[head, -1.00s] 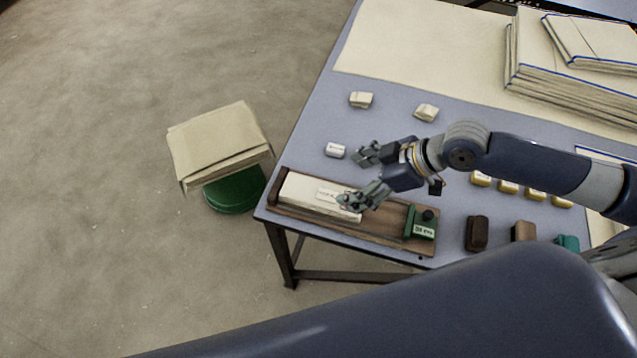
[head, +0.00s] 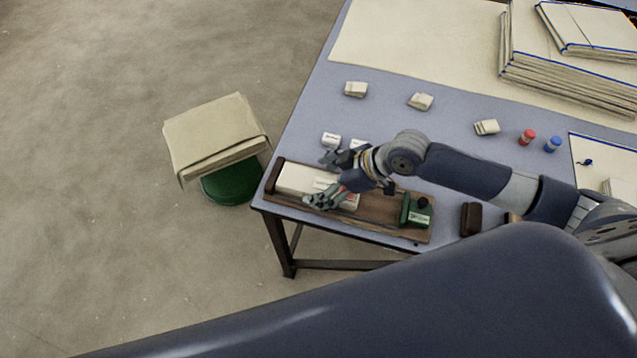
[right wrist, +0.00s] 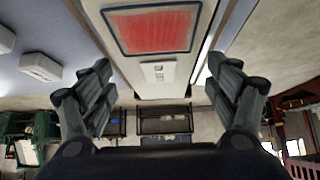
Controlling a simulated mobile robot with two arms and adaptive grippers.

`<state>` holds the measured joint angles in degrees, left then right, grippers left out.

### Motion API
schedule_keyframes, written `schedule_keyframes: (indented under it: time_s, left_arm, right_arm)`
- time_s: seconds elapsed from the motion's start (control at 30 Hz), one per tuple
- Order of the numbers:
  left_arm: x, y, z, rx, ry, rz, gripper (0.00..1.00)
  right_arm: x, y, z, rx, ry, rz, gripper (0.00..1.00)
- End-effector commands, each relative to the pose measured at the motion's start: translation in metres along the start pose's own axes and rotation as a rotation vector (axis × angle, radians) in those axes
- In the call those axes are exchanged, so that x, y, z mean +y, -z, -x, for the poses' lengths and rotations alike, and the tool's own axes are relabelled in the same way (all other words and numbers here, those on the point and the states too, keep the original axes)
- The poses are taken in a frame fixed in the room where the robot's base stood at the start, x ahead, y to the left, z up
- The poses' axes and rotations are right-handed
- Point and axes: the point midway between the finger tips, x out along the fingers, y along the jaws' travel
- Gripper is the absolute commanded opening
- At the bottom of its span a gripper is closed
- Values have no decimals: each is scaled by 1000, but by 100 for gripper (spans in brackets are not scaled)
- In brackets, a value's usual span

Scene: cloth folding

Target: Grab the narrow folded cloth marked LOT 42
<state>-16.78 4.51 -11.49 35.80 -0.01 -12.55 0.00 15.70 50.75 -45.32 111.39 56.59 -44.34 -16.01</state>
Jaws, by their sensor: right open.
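The narrow folded cloth (head: 293,178) is a long off-white block lying on a wooden board at the table's near left corner. A small label shows on it, but I cannot read it in the head view. My right gripper (head: 323,179) is open, with its fingers on either side of the cloth. In the right wrist view the cloth (right wrist: 155,80) runs between the spread fingers of my gripper (right wrist: 160,72), with a red patch and a small label on top. I cannot tell whether the fingers touch it. My left gripper is not in view.
The wooden board (head: 378,210) also holds a green block (head: 415,210) at its right end. Small white blocks (head: 331,139) lie just beyond. Folded cloth stacks (head: 570,75) are at the back right. A green stool (head: 230,187) bearing folded cloth stands left of the table.

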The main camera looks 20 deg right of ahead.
Motion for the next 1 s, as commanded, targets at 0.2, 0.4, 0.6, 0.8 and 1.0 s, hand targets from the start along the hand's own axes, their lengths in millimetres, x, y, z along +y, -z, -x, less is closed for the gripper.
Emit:
schedule_keyframes:
  time_s: [0.2,0.4,0.6,0.8,1.0]
  left_arm:
    - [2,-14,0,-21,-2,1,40]
    - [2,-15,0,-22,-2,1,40]
    - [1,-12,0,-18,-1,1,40]
    - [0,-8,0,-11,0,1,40]
    - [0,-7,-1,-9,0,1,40]
  right_arm:
    - [0,0,-1,0,-1,1,82]
    - [0,0,0,0,-1,1,36]
    - [0,0,0,1,-1,1,32]
    - [0,1,1,1,-1,1,32]
    - [1,12,12,3,-2,4,32]
